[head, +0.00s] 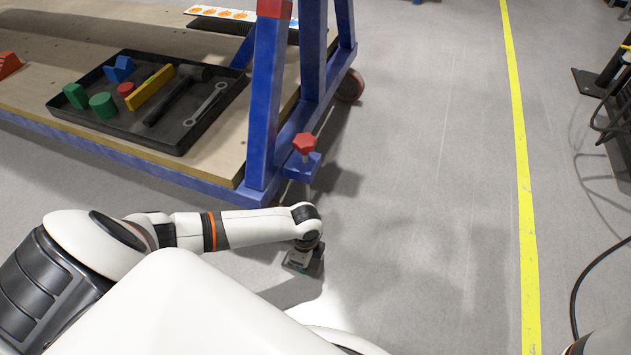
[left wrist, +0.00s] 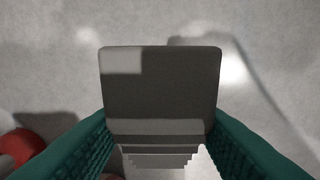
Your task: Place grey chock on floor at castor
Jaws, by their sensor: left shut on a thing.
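My left gripper (head: 303,264) reaches down low over the floor, near the front corner of the blue-framed jig. In the left wrist view its green-padded fingers (left wrist: 158,142) are shut on the grey chock (left wrist: 160,82), a dark grey block with a stepped, ridged side. In the head view the chock is mostly hidden by the gripper. A castor (head: 350,86) with a reddish wheel stands under the jig's farther corner. A round red part (left wrist: 22,146), possibly a castor wheel, shows at the lower left of the left wrist view. My right gripper is not in view.
The blue frame (head: 268,95) carries a red star knob (head: 305,143) just above my left wrist. A black tray (head: 190,139) of tools and coloured blocks lies on the wooden deck. Grey floor is clear up to the yellow line (head: 522,180); a black cable (head: 585,275) lies beyond it.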

